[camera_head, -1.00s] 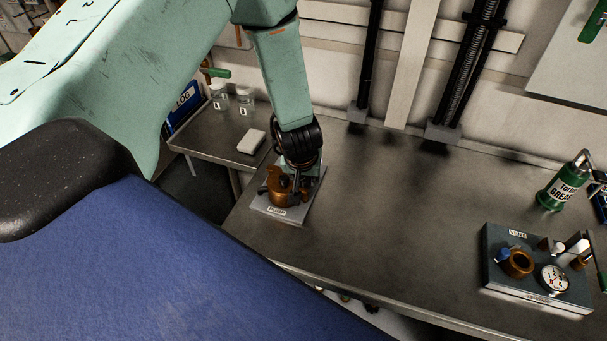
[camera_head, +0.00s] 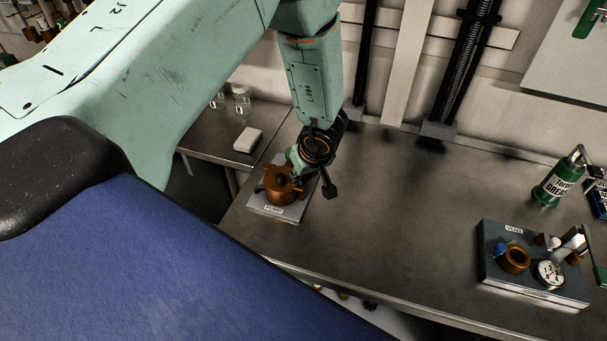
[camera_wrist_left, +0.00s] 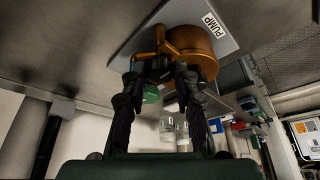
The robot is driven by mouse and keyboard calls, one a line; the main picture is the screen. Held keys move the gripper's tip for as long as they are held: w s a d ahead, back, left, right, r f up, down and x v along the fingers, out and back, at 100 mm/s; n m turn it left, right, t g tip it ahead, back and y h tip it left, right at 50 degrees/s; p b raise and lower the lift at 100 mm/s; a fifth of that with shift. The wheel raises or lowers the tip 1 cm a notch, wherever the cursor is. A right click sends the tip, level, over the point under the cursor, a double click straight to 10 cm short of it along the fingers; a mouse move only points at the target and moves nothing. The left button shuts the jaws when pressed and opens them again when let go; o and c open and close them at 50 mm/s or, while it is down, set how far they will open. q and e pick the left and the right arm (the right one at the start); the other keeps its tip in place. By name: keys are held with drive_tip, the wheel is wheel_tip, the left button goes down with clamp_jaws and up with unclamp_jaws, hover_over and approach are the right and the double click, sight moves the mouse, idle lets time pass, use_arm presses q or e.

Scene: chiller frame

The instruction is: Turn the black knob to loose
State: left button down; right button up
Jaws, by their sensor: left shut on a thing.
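The copper pump (camera_head: 280,196) stands on a grey plate (camera_head: 266,208) labelled PUMP, at the left end of the steel bench. My left gripper (camera_wrist_left: 160,78) is at the pump, its fingers closed on the black knob (camera_wrist_left: 158,66) in the left wrist view. In the head view the black gripper (camera_head: 300,172) reaches the pump from its upper right side, the wrist tilted. The fingers partly cover the knob, so I cannot read its turn. My right gripper is not in view.
A VENT block (camera_head: 487,270) with a copper fitting and a white gauge (camera_head: 550,273) sits at the bench's right. A green grease can (camera_head: 556,186) stands behind it. A side table (camera_head: 205,135) holds jars and a white block (camera_head: 248,140). The bench middle is clear.

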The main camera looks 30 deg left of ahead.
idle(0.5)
use_arm(q)
drive_tip(key=c, duration=1)
unclamp_jaws()
drive_tip(key=shift+w+a, duration=0.1)
drive_tip(key=shift+a, duration=0.05)
drive_tip(key=shift+r, duration=0.1)
drive_tip(key=shift+v, duration=5.85)
drive_tip(key=shift+r, duration=0.1)
